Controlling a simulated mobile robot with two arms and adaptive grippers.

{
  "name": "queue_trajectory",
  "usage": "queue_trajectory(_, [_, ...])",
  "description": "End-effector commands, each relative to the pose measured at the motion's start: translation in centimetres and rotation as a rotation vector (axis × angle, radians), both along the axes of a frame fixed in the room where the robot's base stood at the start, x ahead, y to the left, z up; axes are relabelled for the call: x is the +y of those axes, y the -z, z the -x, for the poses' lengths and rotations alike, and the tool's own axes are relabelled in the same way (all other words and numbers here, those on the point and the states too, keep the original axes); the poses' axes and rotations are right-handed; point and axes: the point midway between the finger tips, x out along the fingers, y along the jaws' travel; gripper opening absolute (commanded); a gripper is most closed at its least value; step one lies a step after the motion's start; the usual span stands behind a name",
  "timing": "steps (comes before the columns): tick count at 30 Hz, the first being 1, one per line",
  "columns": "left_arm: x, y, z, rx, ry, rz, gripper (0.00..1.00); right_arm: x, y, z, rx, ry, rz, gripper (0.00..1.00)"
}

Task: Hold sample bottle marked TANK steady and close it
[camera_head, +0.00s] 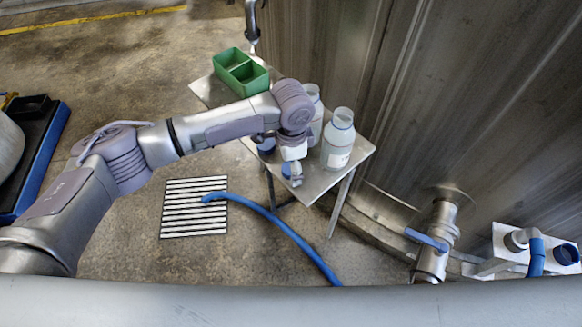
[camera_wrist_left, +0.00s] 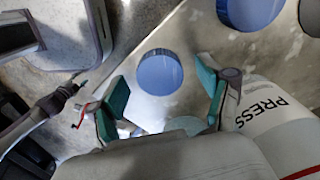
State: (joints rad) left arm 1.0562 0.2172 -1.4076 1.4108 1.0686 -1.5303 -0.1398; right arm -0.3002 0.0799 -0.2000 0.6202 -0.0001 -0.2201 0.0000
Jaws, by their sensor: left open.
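My left gripper (camera_head: 293,172) is low over the near edge of the small metal table. In the left wrist view its two green-padded fingers (camera_wrist_left: 162,98) are apart, with nothing held between them. A round blue cap (camera_wrist_left: 160,72) shows between and beyond the fingertips. A second blue cap (camera_wrist_left: 250,10) shows at the top edge. A bottle (camera_wrist_left: 285,125) with a label reading PRESS stands right of the fingers. In the head view an open-topped bottle (camera_head: 338,140) stands on the table, and another bottle (camera_head: 314,105) is partly hidden behind my arm. No TANK marking is readable.
The metal table (camera_head: 352,158) stands beside a tall metal wall. A green two-part tray (camera_head: 241,72) is at its far left. A blue hose (camera_head: 285,232) and a floor grate (camera_head: 185,215) lie in front. A valve (camera_head: 430,242) is at lower right.

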Motion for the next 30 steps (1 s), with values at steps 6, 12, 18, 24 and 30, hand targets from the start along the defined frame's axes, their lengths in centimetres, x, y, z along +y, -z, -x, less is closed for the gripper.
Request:
queue_trajectory(6, [-0.01, -0.03, 0.01, 0.0, 0.0, 0.0, 0.78, 0.02, -0.01, 0.0, 0.0, 0.0, 0.0, 0.44])
queue_trajectory(12, [0.0, -0.05, 0.0, 0.0, 0.0, 0.0, 0.53, 0.03, -0.01, 0.0, 0.0, 0.0, 0.0, 0.44])
queue_trajectory(18, [0.0, -0.05, 0.0, 0.0, 0.0, 0.0, 0.38, 0.03, -0.01, 0.0, 0.0, 0.0, 0.0, 0.44])
queue_trajectory(24, [0.01, -0.06, 0.0, 0.0, 0.0, 0.0, 0.38, 0.03, -0.01, 0.0, 0.0, 0.0, 0.0, 0.44])
queue_trajectory(30, [0.01, -0.73, -0.03, 0.0, 0.0, 0.0, 0.38, 0.03, -0.07, -0.01, 0.0, 0.0, 0.0, 0.44])
